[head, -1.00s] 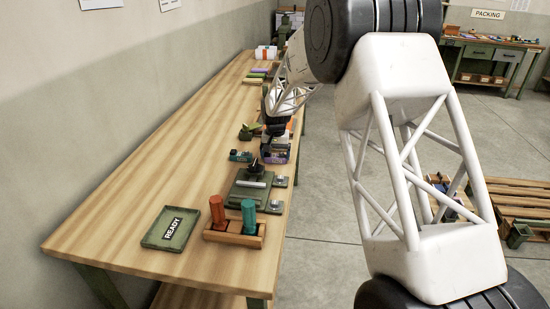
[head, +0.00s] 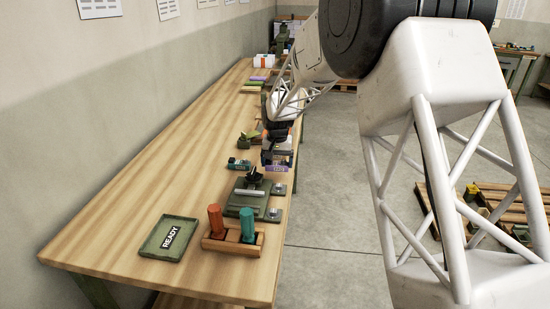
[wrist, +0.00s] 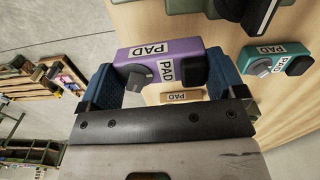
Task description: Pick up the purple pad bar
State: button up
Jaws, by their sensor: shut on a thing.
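The purple pad bar (wrist: 160,62) lies across between the two blue fingertips of my gripper (wrist: 165,82) in the wrist view. It has white PAD labels and a dark knob at each end. The fingers are shut on it, one at each end. In the head view my gripper (head: 276,147) is over the right edge of the bench, with the purple bar (head: 272,161) just under it. I cannot tell how far the bar is above the bench top.
A teal pad bar (wrist: 274,64) lies close to the right; it also shows in the head view (head: 239,164). A green fixture (head: 249,196), a wooden holder (head: 232,246) with red and teal cylinders, and a READY tray (head: 157,249) stand nearer. The bench's left side is clear.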

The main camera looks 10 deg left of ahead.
jog(key=s+d, duration=0.1)
jog(key=s, duration=0.2)
jog(key=s+d, duration=0.1)
jog(key=s, duration=0.2)
jog(key=s+d+r, duration=0.1)
jog(key=s, duration=0.2)
jog(key=shift+s+d, duration=0.25)
jog(key=shift+s, duration=0.05)
dwell(0.5)
